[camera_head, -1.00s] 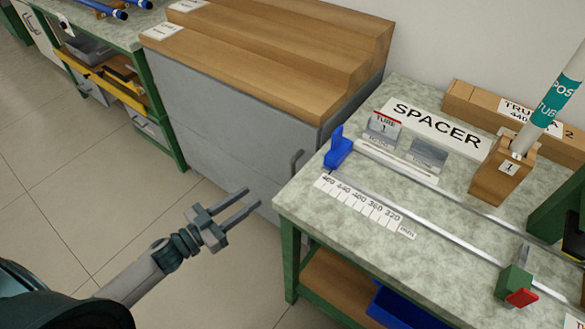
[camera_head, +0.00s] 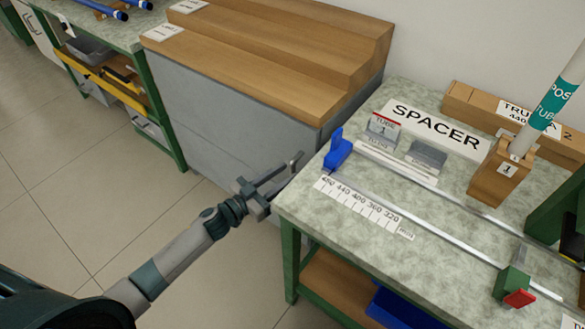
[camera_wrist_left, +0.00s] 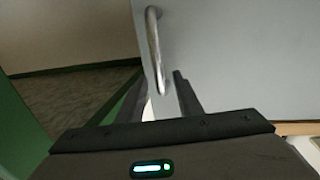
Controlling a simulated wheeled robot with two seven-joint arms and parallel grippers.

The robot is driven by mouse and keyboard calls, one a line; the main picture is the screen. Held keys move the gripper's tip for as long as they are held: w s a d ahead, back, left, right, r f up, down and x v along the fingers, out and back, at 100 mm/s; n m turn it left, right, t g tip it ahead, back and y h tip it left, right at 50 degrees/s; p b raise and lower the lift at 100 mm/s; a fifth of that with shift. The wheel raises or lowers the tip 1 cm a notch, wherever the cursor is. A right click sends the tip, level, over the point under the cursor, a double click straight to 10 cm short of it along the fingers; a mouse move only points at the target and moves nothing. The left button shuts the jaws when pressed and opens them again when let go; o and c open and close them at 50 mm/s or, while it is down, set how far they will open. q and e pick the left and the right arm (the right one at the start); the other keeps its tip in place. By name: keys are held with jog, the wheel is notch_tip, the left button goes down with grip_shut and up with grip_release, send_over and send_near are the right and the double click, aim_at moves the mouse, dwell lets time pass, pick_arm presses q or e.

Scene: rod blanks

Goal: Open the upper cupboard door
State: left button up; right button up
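The grey cupboard's upper door (camera_head: 215,115) is shut, below a stepped wooden top. Its bar handle (camera_head: 296,159) is at the door's right end, near the workbench corner. My left gripper (camera_head: 284,174) is open at the handle. In the left wrist view, the handle (camera_wrist_left: 154,45) is a curved metal bar on the grey door (camera_wrist_left: 235,55). Its near end shows in the gap between the two dark fingertips of my left gripper (camera_wrist_left: 160,84). I cannot tell whether the fingers touch it. My right gripper is out of view.
The workbench (camera_head: 330,220) with a SPACER sign, measuring rail and blue stop (camera_head: 338,152) stands close to the right of my left gripper. Another bench (camera_head: 150,100) is at the far left. The tiled floor (camera_head: 110,190) before the cupboard is clear.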

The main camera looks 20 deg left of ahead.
aim_at(292, 169)
pick_arm(q)
jog(key=shift+x, duration=1.9)
jog(key=shift+s, duration=0.1)
grip_shut()
